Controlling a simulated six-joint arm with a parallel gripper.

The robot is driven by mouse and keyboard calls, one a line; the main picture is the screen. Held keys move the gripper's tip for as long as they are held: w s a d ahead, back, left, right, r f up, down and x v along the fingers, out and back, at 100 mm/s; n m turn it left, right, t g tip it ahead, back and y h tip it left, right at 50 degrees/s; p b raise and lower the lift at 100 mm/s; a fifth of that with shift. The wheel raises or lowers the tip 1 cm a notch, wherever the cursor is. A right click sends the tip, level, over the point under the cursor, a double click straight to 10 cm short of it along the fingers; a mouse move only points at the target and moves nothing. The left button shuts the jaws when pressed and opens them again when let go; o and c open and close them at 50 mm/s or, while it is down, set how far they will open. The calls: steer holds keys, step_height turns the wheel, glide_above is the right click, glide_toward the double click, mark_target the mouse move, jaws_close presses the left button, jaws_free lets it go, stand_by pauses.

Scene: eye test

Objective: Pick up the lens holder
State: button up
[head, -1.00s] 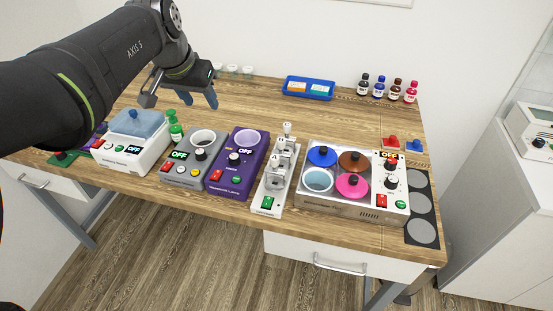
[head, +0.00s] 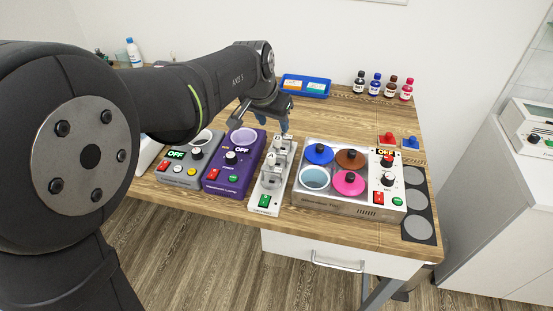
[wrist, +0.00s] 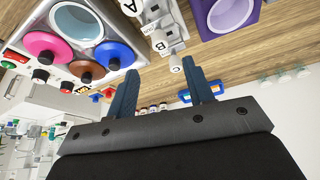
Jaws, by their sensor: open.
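A narrow white and grey stand (head: 266,187) with upright grey brackets and the letters A and B stands mid-table. It looks like the lens holder, but I cannot be sure. Its lettered end also shows at the top of the wrist view (wrist: 158,38), with a small pale knob (wrist: 175,63) at its tip. My gripper (head: 262,119) is over the stand's far end in the head view and partly covers it. In the wrist view, my gripper (wrist: 160,70) has its two blue fingers apart, with the knob appearing between their tips. No contact is visible.
A purple device (head: 228,178) stands close on the left, with a grey device (head: 181,175) beyond it. A steel box with coloured lids (head: 335,201) stands close on the right. A blue tray (head: 318,95) and several bottles (head: 375,84) are at the back.

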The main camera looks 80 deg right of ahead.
mark_target(278, 138)
steer(key=x, duration=0.9)
steer(key=shift+w+f, duration=0.1)
steer(key=shift+f, duration=0.05)
jaws_close()
